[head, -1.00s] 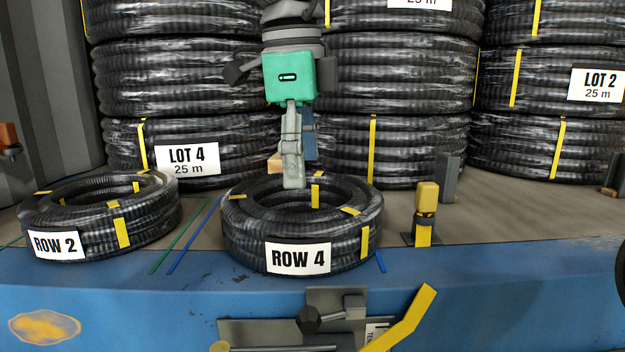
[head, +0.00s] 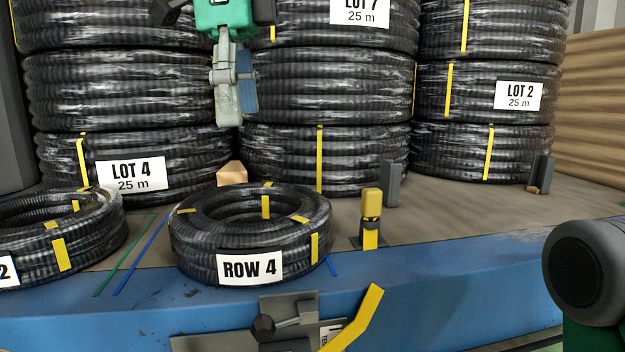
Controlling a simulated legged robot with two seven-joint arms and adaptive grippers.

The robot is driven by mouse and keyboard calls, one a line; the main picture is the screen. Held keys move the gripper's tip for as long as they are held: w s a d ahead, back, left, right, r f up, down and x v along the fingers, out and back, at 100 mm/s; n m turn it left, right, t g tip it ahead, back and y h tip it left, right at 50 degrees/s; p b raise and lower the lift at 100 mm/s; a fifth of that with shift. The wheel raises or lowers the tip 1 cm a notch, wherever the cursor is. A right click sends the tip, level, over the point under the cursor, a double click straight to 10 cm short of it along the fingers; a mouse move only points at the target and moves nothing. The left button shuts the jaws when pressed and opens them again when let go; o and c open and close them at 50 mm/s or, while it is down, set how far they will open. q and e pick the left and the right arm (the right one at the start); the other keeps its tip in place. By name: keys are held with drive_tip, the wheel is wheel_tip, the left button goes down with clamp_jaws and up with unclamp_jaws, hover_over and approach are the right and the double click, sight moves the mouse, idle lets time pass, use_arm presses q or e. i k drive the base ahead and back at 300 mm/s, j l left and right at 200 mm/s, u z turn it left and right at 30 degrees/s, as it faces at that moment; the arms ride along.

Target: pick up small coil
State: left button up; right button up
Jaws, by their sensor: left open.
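A small black ribbed coil labelled ROW 4 (head: 205,247) lies flat near the front edge of the deck, with yellow tape bands. A second small coil labelled ROW 2 (head: 96,240) lies to its left, cut off by the picture's edge. My left gripper (head: 238,115) hangs at the top, open and empty, with its fingers pointing down. It is above the ROW 4 coil and apart from it, in front of the large coils. My right gripper is not in view.
Large coils, including LOT 4 (head: 200,158) and LOT 2 (head: 440,95), are stacked behind. A yellow-topped post (head: 371,205) stands right of ROW 4. A grey latch with a yellow handle (head: 355,318) is on the blue front edge (head: 450,290). A wooden block (head: 232,174) sits behind ROW 4.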

sight(260, 233)
drive_tip(key=k+l, duration=0.2)
drive_tip(key=k, duration=0.25)
drive_tip(key=k+l, duration=0.15)
drive_tip(key=k, duration=0.25)
